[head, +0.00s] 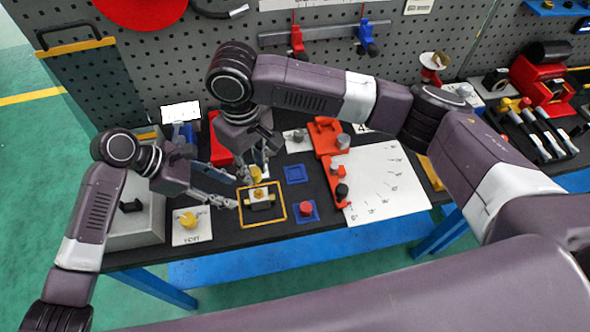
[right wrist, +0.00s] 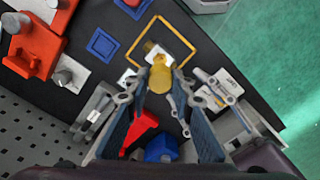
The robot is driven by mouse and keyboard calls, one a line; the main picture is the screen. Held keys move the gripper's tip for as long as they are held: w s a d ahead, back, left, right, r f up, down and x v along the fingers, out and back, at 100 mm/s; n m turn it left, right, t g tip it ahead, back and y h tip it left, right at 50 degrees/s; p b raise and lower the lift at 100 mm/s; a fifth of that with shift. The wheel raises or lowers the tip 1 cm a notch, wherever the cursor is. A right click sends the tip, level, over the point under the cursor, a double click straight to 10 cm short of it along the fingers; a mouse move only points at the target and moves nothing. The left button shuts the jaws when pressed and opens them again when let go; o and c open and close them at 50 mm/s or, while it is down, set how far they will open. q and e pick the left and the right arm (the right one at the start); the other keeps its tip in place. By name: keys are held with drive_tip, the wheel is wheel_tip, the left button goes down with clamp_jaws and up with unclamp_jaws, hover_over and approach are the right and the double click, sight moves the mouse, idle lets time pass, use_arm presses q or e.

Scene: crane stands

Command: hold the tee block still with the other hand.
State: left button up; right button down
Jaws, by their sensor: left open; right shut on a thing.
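The tee block (head: 262,196), which I take to be the pale and dark fitting with a yellow top, sits inside a yellow square outline on the dark bench. It also shows in the right wrist view (right wrist: 157,54), partly hidden. My right gripper (head: 258,170) comes down from above and is shut on a yellow rounded piece (right wrist: 160,79), just beside or over the block; I cannot tell whether they touch. My left gripper (head: 238,191) reaches in from the left, open, with its fingertips close to the block's left side. I cannot see contact there.
A white plate with a yellow knob (head: 187,220) lies left of the outline. A red knob on a blue square (head: 305,209), an empty blue square (head: 295,174) and a red fixture (head: 326,137) stand to the right. A white marked board (head: 390,185) lies farther right.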

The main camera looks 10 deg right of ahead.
sight(249, 198)
use_arm(q)
drive_tip(key=shift+x, duration=4.3)
drive_tip(key=shift+c, duration=0.3)
clamp_jaws()
